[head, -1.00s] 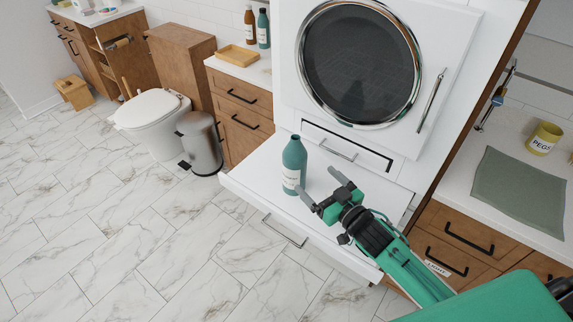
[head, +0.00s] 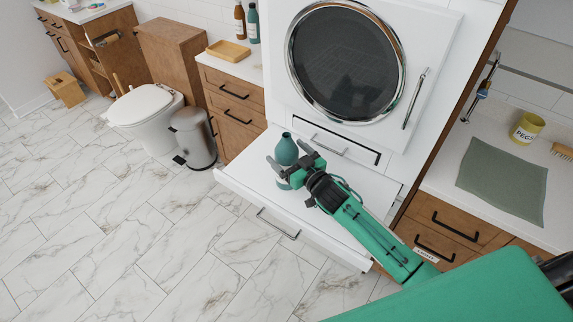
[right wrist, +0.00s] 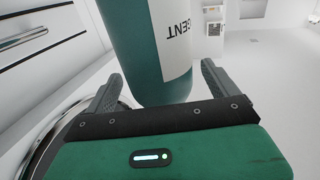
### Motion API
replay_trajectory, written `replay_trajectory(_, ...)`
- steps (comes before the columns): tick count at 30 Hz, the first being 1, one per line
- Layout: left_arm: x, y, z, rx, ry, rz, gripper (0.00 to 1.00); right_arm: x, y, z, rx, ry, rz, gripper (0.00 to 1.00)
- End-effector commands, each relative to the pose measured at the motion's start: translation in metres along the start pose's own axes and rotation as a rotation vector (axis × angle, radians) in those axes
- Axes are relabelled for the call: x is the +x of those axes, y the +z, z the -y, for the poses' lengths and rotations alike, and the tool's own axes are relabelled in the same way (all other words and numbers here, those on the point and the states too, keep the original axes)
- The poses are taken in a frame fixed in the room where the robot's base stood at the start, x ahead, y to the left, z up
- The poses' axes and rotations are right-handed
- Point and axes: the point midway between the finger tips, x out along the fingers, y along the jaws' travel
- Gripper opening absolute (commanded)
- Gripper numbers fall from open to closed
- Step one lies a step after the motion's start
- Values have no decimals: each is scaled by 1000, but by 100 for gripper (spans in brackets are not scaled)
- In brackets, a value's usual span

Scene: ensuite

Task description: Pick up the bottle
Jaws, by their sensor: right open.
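A teal bottle (head: 287,150) with a white label stands upright on the white pull-out shelf (head: 340,226) below the round-windowed machine. My right gripper (head: 288,163) is open at the bottle, in front of its body in the head view, and hides much of it. In the right wrist view the bottle (right wrist: 153,55) rises just ahead of the two fingers, which stand apart, one toward each side of it. Its label shows part of a word. I cannot tell whether the fingers touch it. My left gripper is not in view.
The machine (head: 345,60) rises directly behind the shelf, with a handle (head: 328,143) low on its front. A metal bin (head: 193,138) and toilet (head: 145,115) stand left. A counter with a green mat (head: 503,180) and yellow pegs pot (head: 526,128) is right. The rest of the shelf is bare.

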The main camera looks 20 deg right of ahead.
Motion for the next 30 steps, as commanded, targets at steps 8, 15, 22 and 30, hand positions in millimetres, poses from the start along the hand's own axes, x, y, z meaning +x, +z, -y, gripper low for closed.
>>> replay_trajectory(8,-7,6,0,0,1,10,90,20,0,0,1,0,0,91)
replay_trajectory(15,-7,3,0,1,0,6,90,20,0,0,1,0,0,81)
replay_trajectory(22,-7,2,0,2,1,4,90,20,0,0,1,0,0,36)
replay_trajectory(30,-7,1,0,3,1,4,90,20,-2,0,0,0,-3,5)
